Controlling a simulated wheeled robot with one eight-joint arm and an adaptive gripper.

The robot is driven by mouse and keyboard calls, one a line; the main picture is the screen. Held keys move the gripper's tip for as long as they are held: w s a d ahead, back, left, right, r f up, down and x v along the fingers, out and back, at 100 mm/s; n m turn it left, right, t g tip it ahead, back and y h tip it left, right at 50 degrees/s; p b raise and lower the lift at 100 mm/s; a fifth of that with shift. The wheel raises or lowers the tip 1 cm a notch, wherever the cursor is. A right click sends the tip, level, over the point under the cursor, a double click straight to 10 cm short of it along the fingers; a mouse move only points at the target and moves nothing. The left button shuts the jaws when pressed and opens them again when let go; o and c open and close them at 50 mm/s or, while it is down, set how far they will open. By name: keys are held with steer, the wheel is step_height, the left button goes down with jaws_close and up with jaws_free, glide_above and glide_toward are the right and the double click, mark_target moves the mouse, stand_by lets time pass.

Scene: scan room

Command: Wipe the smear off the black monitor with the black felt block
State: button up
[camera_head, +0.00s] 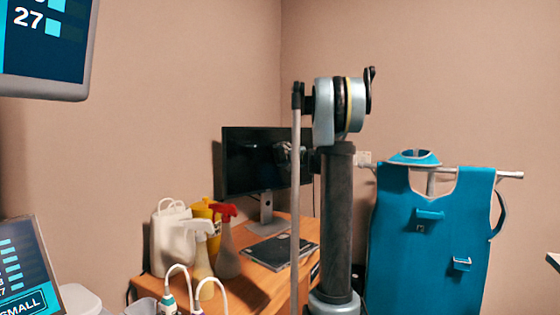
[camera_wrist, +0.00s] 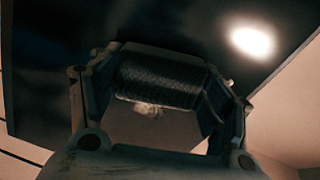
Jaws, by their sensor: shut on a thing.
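The black monitor (camera_head: 248,165) stands on the wooden desk in the head view, its right part partly hidden by my arm. Its dark screen (camera_wrist: 40,60) fills much of the wrist view. My gripper (camera_wrist: 160,78) is shut on the black felt block (camera_wrist: 165,82), which lies crosswise between the fingers and faces the screen. I cannot tell whether the block touches it. In the head view my gripper (camera_head: 288,155) shows small and dark in front of the screen's right part. A pale patch (camera_wrist: 148,108) shows just below the block; I cannot tell whether it is the smear.
Spray bottles (camera_head: 227,250), a white jug (camera_head: 168,235) and a yellow container (camera_head: 204,210) stand on the desk (camera_head: 262,280), left of the monitor. A dark flat item (camera_head: 270,248) lies before the monitor. A blue apron (camera_head: 430,240) hangs at right.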

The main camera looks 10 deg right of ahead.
steer(key=w+d, duration=0.7)
steer(key=d, duration=0.4)
steer(key=shift+w, duration=0.15)
stand_by(1.3)
steer(key=shift+s+a, duration=0.95)
steer(key=shift+a, duration=0.5)
steer(key=shift+s+a, duration=0.9)
steer(key=shift+a, duration=0.5)
steer(key=shift+s+a, duration=0.95)
steer(key=shift+a, duration=0.5)
steer(key=shift+s+a, duration=0.45)
steer(key=shift+a, duration=0.35)
steer(key=shift+s+a, duration=0.4)
steer(key=shift+a, duration=0.35)
steer(key=shift+v, duration=3)
